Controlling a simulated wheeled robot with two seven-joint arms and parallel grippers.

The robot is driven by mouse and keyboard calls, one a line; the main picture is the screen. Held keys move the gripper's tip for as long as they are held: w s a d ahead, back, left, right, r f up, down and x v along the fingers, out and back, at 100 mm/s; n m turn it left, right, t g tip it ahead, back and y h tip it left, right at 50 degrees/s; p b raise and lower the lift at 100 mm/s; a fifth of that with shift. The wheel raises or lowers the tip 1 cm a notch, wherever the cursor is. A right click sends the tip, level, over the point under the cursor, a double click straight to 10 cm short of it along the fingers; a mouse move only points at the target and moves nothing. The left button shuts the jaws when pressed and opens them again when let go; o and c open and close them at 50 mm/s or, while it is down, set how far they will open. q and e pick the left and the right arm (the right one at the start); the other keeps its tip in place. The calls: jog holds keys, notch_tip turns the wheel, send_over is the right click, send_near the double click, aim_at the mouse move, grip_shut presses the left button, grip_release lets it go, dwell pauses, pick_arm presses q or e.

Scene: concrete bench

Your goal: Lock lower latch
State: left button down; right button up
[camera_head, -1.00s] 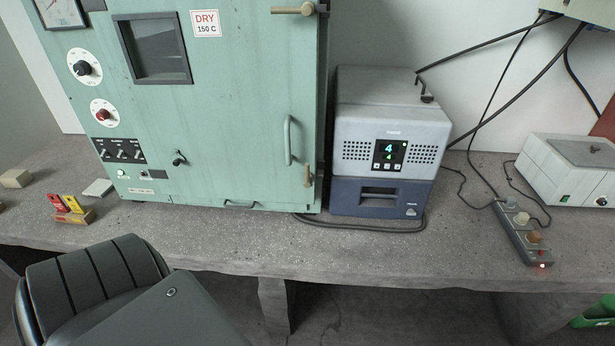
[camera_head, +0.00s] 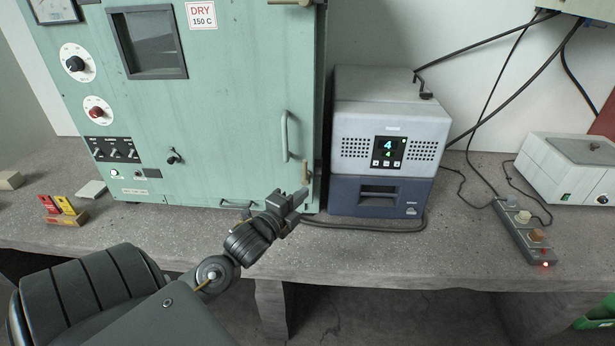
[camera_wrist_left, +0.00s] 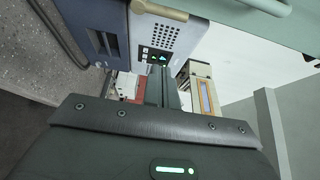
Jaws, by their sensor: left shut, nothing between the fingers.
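The green oven door (camera_head: 235,120) is closed against its cabinet. The lower latch (camera_head: 305,173) is a tan lever at the door's lower right edge and points roughly up and down. My left gripper (camera_head: 302,193) is shut and empty, just below and in front of this latch; I cannot tell whether they touch. In the left wrist view the dark fingers (camera_wrist_left: 163,90) are together, and a beige bar (camera_wrist_left: 160,10), likely the lower latch, shows beyond them at the top. The upper latch (camera_head: 290,3) is a tan lever lying sideways. My right gripper is not in view.
A grey-blue box with a display (camera_head: 388,130) stands close right of the oven. The door handle (camera_head: 285,135) sticks out left of the latch. A black cable (camera_head: 370,226) lies along the bench front. A power strip (camera_head: 522,230) lies farther right.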

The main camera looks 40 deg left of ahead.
aim_at(305, 169)
pick_arm(q)
jog(key=shift+r, duration=0.1)
jog(key=w+a+p, duration=0.4)
jog(key=w, duration=0.4)
jog(key=shift+a+p, duration=0.35)
jog(key=shift+p, duration=0.05)
jog(key=shift+w, duration=0.1)
dwell(0.4)
